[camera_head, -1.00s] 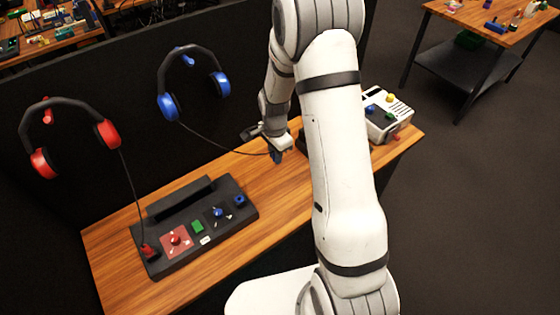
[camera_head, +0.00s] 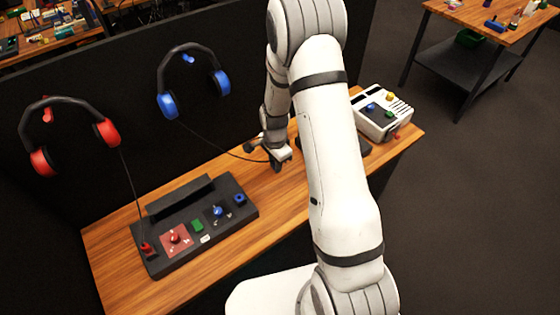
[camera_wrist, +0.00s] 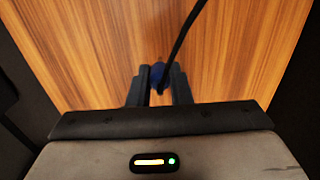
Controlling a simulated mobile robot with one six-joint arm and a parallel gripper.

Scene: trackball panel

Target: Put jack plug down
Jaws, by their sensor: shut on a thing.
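My gripper (camera_head: 279,164) is shut on the blue jack plug (camera_wrist: 157,75). In the wrist view the plug sits between the two fingers, with its black cable running up toward the top of the picture, and bare wood lies beyond it. In the head view the gripper is low over the wooden table (camera_head: 290,205), to the right of the black panel; the plug itself is hidden by the gripper there. The cable runs from the gripper to the blue headphones (camera_head: 192,82) on the black partition. I cannot tell whether the plug touches the table.
The black panel (camera_head: 165,262) has a red trackball (camera_head: 175,238), a blue trackball (camera_head: 218,211) and a blue socket (camera_head: 239,199). Red headphones (camera_head: 68,130) hang at left, their plug at the panel's left end. A white box (camera_head: 384,113) stands at the back right.

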